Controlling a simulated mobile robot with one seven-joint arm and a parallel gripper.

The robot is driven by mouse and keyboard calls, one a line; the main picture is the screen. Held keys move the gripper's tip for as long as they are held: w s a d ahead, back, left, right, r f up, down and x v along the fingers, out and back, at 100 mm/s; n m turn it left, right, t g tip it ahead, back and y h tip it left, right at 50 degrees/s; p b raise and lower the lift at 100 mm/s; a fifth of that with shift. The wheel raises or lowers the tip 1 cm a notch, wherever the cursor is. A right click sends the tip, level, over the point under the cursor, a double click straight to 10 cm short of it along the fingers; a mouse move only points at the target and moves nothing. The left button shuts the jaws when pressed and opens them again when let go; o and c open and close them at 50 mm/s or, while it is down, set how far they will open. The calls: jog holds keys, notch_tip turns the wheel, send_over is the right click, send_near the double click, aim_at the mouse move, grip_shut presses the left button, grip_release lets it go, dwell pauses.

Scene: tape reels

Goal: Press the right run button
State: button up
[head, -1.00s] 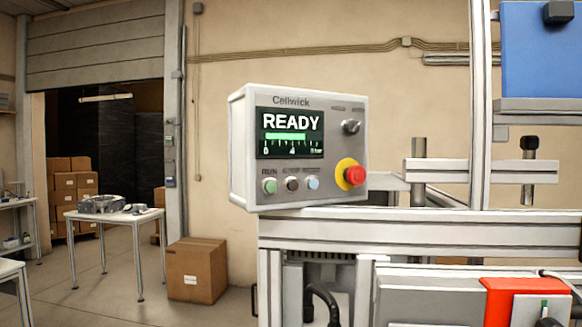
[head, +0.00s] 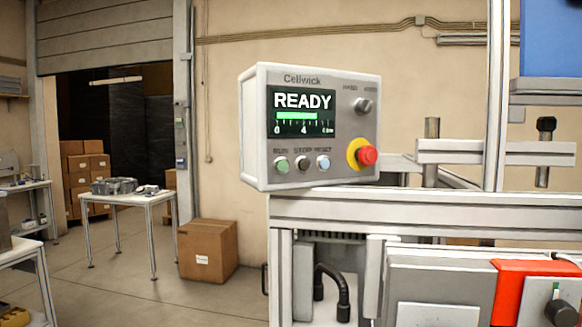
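A grey control box labelled Cellwick (head: 352,90) stands on the aluminium frame in the head view. Its screen (head: 304,110) reads READY over a green bar. Below the screen sit a green run button (head: 281,165), a dark stop button (head: 303,164) and a pale blue reset button (head: 323,162). A red emergency stop (head: 367,155) on a yellow ring and a dark knob (head: 363,105) are on the box's right side. Only one run button is clearly seen. My gripper is not in view.
The aluminium frame (head: 420,212) fills the right, with a red block (head: 510,290) and a blue panel (head: 551,40) on it. A cardboard box (head: 208,250) and a white table (head: 130,197) stand on the left. The floor between them is open.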

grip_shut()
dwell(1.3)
